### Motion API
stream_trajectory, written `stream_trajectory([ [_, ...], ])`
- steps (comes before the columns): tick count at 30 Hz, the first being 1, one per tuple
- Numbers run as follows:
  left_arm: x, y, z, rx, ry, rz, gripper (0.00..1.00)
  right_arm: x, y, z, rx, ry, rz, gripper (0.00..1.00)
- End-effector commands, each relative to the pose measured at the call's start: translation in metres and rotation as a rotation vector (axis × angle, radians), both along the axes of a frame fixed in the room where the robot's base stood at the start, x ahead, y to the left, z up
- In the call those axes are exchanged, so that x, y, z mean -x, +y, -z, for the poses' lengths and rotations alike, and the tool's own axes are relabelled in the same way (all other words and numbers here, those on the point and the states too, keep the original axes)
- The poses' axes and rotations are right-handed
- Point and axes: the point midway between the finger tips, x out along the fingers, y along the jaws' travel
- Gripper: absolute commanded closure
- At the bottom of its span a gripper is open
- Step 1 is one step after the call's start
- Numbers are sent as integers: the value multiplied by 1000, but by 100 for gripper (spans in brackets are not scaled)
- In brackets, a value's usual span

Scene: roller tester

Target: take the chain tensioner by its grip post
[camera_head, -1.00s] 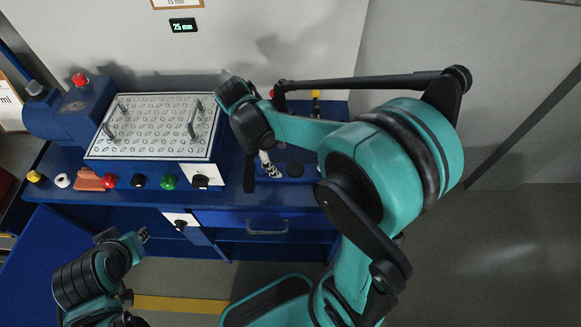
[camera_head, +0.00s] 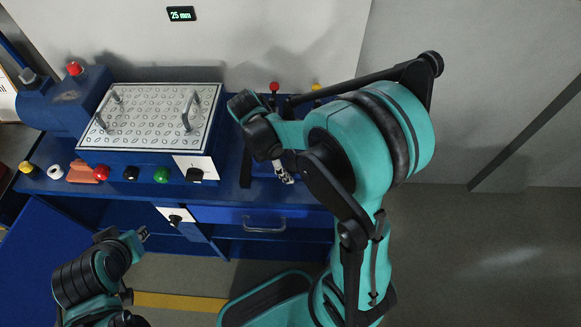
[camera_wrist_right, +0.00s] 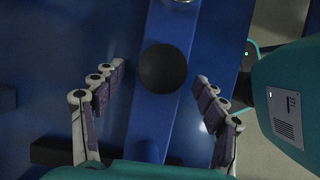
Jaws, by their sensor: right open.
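In the right wrist view, a round black knob (camera_wrist_right: 163,68), seen end-on, sits on a long blue bar (camera_wrist_right: 152,125). It looks like the grip post of the chain tensioner, though the frames do not make this certain. My right gripper (camera_wrist_right: 155,82) is open, with one finger on each side of the knob and bar, and a gap shows on both sides. In the head view my right gripper (camera_head: 284,174) is over the right part of the blue bench, and my arm hides the knob. My left gripper (camera_head: 143,233) is low at the left, away from the bench top, too small to read.
A blue tester with a patterned metal plate (camera_head: 150,115) and two handles stands left of my right gripper. Several coloured buttons line the bench front. A red-knobbed lever (camera_head: 274,87) and a yellow knob (camera_head: 316,88) stand behind my right arm. A drawer (camera_head: 262,221) is below.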

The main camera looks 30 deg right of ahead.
Motion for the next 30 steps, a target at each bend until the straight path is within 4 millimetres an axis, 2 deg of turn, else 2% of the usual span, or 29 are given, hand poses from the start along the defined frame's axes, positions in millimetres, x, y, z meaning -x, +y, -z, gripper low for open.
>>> stream_trajectory([
  [1,0,0,0,0,0,0,79,0,0,-1,0,0,0,33],
  [6,0,0,0,0,0,0,79,0,0,-1,0,0,0,78],
  [9,0,0,0,0,0,0,79,0,0,-1,1,0,1,100],
  [16,0,0,-1,0,0,0,79,0,0,-2,0,0,1,100],
  [20,0,0,-5,0,0,0,79,0,0,-9,1,0,1,100],
  [23,0,0,-12,0,0,0,79,0,0,-20,1,0,1,100],
  [27,0,0,-26,0,0,0,79,0,0,-46,1,0,1,100],
  [30,0,0,-33,0,0,0,79,18,8,-57,1,1,-1,100],
])
